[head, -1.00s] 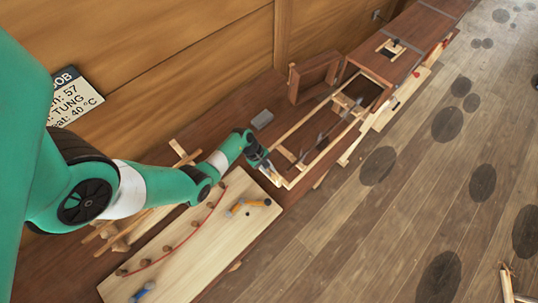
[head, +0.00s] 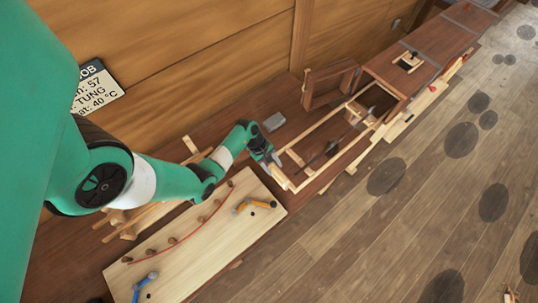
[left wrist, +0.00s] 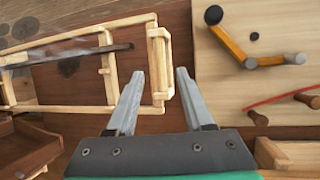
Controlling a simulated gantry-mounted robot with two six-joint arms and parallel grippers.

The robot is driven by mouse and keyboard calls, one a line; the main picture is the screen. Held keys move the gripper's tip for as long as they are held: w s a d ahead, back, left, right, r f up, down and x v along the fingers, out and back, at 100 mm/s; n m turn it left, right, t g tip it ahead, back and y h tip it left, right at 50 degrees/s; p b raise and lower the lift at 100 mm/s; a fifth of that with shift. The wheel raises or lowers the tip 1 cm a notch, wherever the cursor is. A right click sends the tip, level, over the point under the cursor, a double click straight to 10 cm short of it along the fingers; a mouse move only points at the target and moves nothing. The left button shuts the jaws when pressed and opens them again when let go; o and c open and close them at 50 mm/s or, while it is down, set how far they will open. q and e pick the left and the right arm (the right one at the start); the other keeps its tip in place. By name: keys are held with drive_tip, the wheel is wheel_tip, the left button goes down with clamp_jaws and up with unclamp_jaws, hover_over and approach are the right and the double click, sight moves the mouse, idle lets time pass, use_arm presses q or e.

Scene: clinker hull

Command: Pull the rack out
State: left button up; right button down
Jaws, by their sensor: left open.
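The rack (head: 313,127) is a pale wooden frame reaching far out of the open mouth of the long brown box (head: 438,42), with a dark strip lying in it. My left gripper (head: 275,162) is at the rack's near end. My right gripper is not in view.
A pale board (head: 200,240) with pegs, a red curved strip and clamps lies close by the rack's near end. A brown door (head: 328,84) stands open beside the box mouth.

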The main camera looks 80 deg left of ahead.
use_arm(q)
drive_tip(key=v, duration=0.6)
drive_tip(key=shift+r+p, duration=0.2)
drive_tip(key=shift+p, duration=0.2)
drive_tip(key=shift+s, duration=0.1)
